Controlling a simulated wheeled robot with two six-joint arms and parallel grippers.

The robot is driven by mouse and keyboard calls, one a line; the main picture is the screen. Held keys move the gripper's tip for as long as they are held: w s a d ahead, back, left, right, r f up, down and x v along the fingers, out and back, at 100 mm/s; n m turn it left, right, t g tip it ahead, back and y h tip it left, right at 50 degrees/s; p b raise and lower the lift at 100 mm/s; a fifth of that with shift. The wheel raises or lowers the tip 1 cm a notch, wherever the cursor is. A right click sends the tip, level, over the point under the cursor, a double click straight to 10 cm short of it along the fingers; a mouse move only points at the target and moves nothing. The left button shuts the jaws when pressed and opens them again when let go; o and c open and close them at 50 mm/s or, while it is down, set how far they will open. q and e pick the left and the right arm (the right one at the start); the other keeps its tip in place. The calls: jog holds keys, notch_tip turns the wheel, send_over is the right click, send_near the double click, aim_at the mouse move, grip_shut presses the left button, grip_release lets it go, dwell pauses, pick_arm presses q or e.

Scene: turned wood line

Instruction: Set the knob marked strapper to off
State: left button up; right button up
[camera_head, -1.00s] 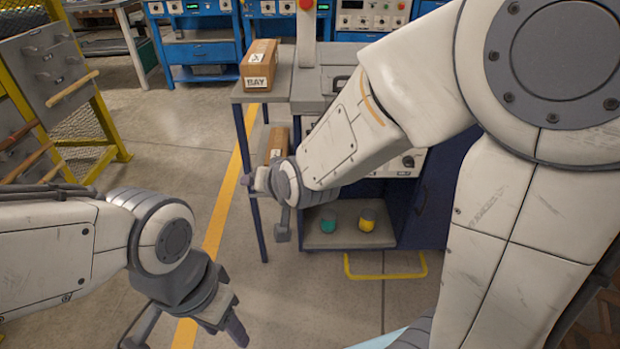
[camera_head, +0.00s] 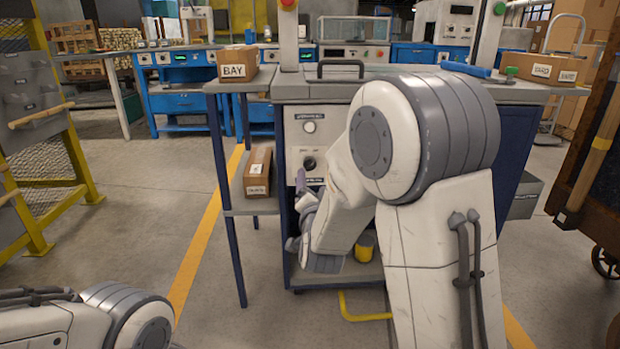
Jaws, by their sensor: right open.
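A grey panel on the front of the machine cabinet (camera_head: 340,95) carries an upper light round control (camera_head: 309,127) and a lower dark knob (camera_head: 309,163). Their small labels are too blurred to read, so I cannot tell which is marked strapper or where its off mark is. My right gripper (camera_head: 297,212) is open and empty, at the left side of the cabinet front, below and slightly left of the lower knob and apart from it. My right arm hides the panel's right part. My left arm shows at the lower left, but its gripper is out of frame.
A box marked BAY (camera_head: 233,72) stands on the left side shelf, with another box (camera_head: 258,172) on the shelf below. A yellow cup-like item (camera_head: 365,246) sits low in the cabinet, partly behind my arm.

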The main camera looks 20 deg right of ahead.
aim_at(310, 167)
jog(key=b+x, duration=0.2)
jog(key=x, duration=0.5)
jog(key=shift+w+f, duration=0.2)
jog(key=shift+w+d+r+b, duration=0.1)
jog(key=shift+w+d+b, duration=0.2)
jog(key=shift+w, duration=0.3)
jog(key=shift+a, duration=0.1)
grip_shut()
